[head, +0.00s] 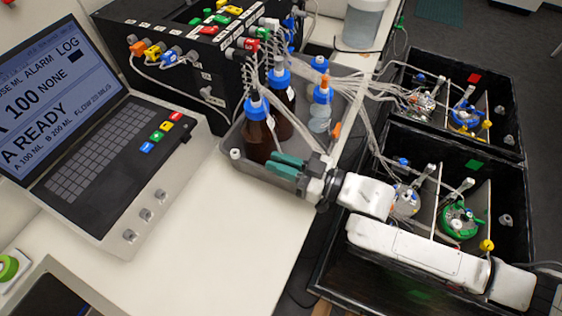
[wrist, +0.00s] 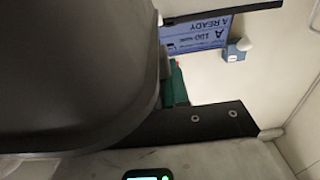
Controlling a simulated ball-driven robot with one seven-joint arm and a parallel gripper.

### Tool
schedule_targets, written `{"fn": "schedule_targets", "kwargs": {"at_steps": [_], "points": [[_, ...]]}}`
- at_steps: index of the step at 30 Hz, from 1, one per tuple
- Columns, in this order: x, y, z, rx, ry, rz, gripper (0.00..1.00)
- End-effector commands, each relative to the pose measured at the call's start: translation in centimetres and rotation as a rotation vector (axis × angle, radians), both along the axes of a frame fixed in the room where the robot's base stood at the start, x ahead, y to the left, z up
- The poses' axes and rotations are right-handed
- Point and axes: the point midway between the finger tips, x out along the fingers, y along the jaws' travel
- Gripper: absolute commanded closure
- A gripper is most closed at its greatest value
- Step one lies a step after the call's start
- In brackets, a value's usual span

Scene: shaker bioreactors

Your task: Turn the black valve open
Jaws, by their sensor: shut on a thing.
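My gripper (head: 277,166) reaches in from the right, its green fingers low at the front of the grey tray (head: 227,139), close to the brown bottles with blue caps (head: 257,132). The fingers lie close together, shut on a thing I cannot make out. In the wrist view a green finger (wrist: 178,85) shows beside a large dark shape that hides most of the left side. I cannot pick out the black valve in either view; the fingers may cover it.
A laptop-like console (head: 100,130) stands at the left. Tubes run from the bottles to black shaker boxes (head: 508,210) at the right. The white bench (head: 215,240) is clear in front.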

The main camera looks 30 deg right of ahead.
Motion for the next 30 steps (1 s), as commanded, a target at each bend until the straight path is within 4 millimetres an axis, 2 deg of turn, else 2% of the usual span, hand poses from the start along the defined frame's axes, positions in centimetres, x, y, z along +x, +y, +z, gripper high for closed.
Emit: {"fn": "schedule_targets", "kwargs": {"at_steps": [13, 14, 19, 30], "points": [[-0.04, -0.05, -0.33, -0.004, 0.007, 0.003, 1.0], [-0.04, -0.05, -0.33, -0.003, 0.006, 0.003, 0.81], [-0.03, -0.02, -0.23, -0.002, 0.005, 0.004, 0.65], [-0.51, -0.45, -0.27, -0.003, 0.003, 0.003, 0.63]]}}
